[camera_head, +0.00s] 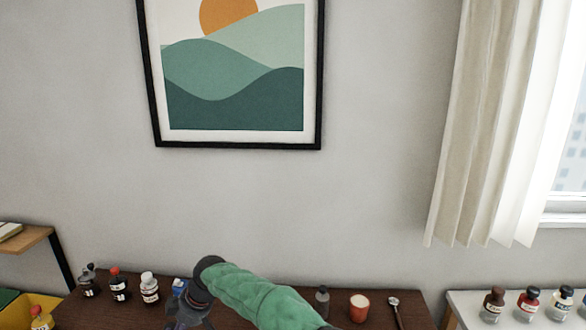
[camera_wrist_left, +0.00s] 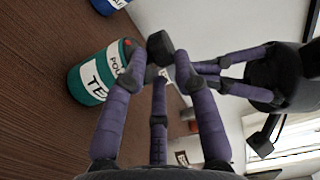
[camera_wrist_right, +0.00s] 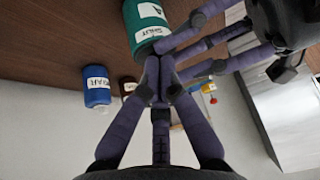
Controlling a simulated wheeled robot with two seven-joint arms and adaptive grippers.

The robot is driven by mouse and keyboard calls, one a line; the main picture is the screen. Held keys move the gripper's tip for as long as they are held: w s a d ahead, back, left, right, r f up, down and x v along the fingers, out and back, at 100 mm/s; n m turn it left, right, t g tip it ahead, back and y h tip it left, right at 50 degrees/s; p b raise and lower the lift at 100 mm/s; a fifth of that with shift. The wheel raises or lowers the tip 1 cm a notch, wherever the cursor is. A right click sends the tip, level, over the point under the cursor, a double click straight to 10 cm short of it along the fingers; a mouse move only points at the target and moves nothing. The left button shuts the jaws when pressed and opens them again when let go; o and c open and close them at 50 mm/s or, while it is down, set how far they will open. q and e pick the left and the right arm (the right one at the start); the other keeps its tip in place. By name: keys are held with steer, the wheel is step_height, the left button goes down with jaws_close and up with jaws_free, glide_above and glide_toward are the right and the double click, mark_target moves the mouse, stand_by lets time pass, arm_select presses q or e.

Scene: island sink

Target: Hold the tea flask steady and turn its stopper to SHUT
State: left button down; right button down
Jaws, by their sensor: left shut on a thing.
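The tea flask (camera_wrist_left: 92,82) is a teal cylinder with a white TEA label, a smaller POUR label and a red dot near one end. In the right wrist view its SHUT label shows on the teal side (camera_wrist_right: 134,18). My left gripper (camera_wrist_left: 158,62) has its purple fingers on the flask, shut on it. My right gripper (camera_wrist_right: 160,80) has its fingertips drawn close together right by the flask's labelled end. The flask is hidden in the head view.
A blue labelled jar (camera_wrist_right: 97,90) and a brown one (camera_wrist_right: 128,86) stand near the flask. Several small bottles (camera_head: 119,287) stand at the table's left. A red cup (camera_head: 359,307) and a spoon-like thing (camera_head: 394,306) are at the right.

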steer(key=shift+w+a, duration=0.15)
steer(key=shift+w+r, duration=0.1)
steer(key=shift+w, duration=0.6)
steer(key=shift+w, duration=0.35)
stand_by(0.4)
stand_by(0.5)
step_height(320, 180, up, 6)
steer(key=d, duration=0.1)
stand_by(0.7)
